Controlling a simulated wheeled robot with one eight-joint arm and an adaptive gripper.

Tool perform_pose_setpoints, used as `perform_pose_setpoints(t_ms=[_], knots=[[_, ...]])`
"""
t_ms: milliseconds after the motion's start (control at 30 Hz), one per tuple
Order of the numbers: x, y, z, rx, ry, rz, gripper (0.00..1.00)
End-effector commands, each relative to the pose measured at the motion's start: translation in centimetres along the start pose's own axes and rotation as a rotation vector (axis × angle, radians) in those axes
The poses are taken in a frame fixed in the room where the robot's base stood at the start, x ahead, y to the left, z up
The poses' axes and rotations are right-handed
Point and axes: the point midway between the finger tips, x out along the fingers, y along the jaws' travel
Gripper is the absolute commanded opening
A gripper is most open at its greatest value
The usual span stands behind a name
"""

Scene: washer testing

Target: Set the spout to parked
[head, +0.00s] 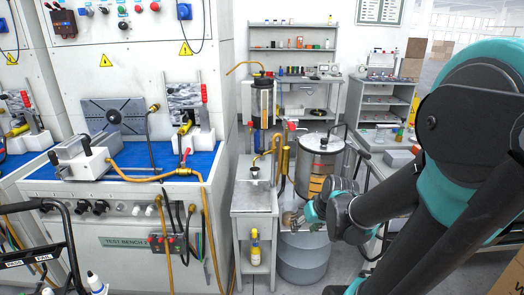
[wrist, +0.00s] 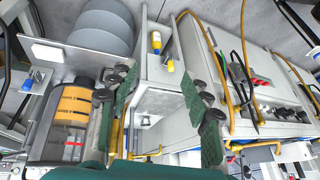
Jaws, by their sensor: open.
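A brass gooseneck spout (head: 272,142) rises at the back of the narrow grey stand (head: 255,195) and curves left toward a small dark cup (head: 254,171). A second thin yellow spout (head: 243,66) curves out to the left from the top of a clear cylinder (head: 263,100). I cannot tell which one the task means. My gripper (head: 302,216) is low, right of the stand and in front of the steel tank (head: 320,160). In the wrist view my gripper (wrist: 158,112) has its fingers spread apart, with nothing between them. It is apart from both spouts.
The test bench (head: 130,190) with a blue top and hanging yellow hoses fills the left. A yellow and white bottle (head: 255,247) stands on the stand's lower shelf. A grey drum (head: 303,258) stands below the tank. Shelves (head: 292,45) stand at the back.

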Motion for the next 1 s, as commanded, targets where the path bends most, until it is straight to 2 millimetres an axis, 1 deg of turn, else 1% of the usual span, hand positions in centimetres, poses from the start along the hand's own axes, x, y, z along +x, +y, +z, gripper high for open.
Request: perform_pose_setpoints(t_ms=[33,100,167,200,333,400,467,500,600,700,800,900,1000], knots=[[0.6,-0.5,-2.2,-0.027,0.027,-0.049,0.49],[1.2,-1.3,-4.9,-0.07,0.07,-0.116,0.49],[1.8,-1.9,-7.2,-0.105,0.111,-0.17,0.49],[2.1,-2.2,-8.8,-0.13,0.142,-0.204,0.49],[3.2,-2.8,-13.7,-0.202,0.254,-0.302,0.49],[3.8,-2.9,-16.3,-0.24,0.323,-0.346,0.49],[4.3,-2.8,-18.5,-0.27,0.386,-0.378,0.49],[4.6,-2.6,-19.9,-0.289,0.429,-0.398,0.49],[5.3,-2.0,-23.2,-0.334,0.542,-0.436,0.49],[6.1,-1.0,-26.3,-0.373,0.663,-0.459,0.49],[6.7,0.4,-28.9,-0.406,0.783,-0.467,0.49],[7.3,1.8,-30.9,-0.429,0.89,-0.462,0.49],[7.7,3.0,-32.1,-0.445,0.969,-0.452,0.49]])
